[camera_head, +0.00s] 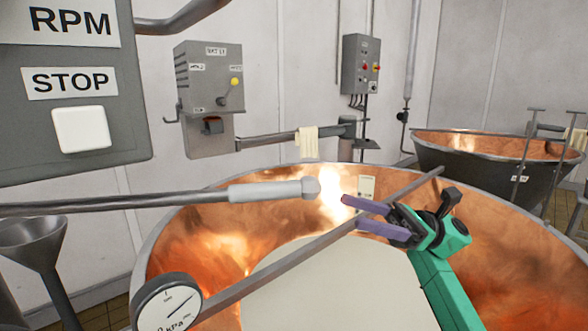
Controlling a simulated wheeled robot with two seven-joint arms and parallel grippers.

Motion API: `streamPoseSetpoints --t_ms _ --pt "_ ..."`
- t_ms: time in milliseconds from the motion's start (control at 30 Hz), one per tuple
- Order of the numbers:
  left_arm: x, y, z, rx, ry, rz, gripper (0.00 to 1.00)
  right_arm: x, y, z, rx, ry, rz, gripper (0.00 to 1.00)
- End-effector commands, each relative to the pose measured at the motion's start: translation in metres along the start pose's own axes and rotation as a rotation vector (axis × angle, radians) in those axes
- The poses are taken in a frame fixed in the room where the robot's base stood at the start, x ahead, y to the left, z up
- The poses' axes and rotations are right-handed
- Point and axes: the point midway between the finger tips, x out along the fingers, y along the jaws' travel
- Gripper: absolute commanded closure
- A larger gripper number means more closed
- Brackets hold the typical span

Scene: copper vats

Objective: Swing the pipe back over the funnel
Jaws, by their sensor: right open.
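The pipe (110,204) is a thin dark tube that comes in from the left edge. It has a light grey sleeve (265,191) and a rounded end, which lies over the copper vat (205,235). The metal funnel (30,238) stands at the far left, in front of and below the pipe's left stretch. My right gripper (352,212) has purple fingers pointing left and is open and empty. Its fingertips are a little right of and below the pipe's rounded end, with a visible gap. My left gripper is not in view.
A grey bar (290,260) crosses the vat, with a pressure gauge (167,302) at its near end. A panel with a STOP button (81,129) fills the upper left. A wall box with a yellow knob (208,80) hangs behind. Another vat (470,165) stands right.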

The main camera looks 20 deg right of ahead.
Motion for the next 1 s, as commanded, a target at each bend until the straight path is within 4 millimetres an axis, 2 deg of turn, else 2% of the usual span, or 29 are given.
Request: streamPoseSetpoints --t_ms 167,367,467,600,733,1000 --pt "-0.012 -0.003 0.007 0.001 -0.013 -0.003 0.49 0.02 0.0 0.004 0.001 -0.001 0.004 0.41" --pt "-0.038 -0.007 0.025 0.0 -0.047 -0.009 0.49 0.073 0.0 0.007 0.002 -0.003 0.004 0.41" --pt "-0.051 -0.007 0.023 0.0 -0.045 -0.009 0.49 0.1 0.0 0.007 0.001 -0.004 0.004 0.41" --pt "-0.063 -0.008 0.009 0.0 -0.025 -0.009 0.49 0.13 0.0 0.006 0.001 -0.003 0.002 0.41" --pt "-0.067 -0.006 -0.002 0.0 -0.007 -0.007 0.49 0.144 0.0 0.003 0.001 -0.002 0.0 0.41" --pt "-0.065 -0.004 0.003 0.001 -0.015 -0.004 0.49 0.146 0.001 0.0 0.0 -0.001 0.0 0.41"
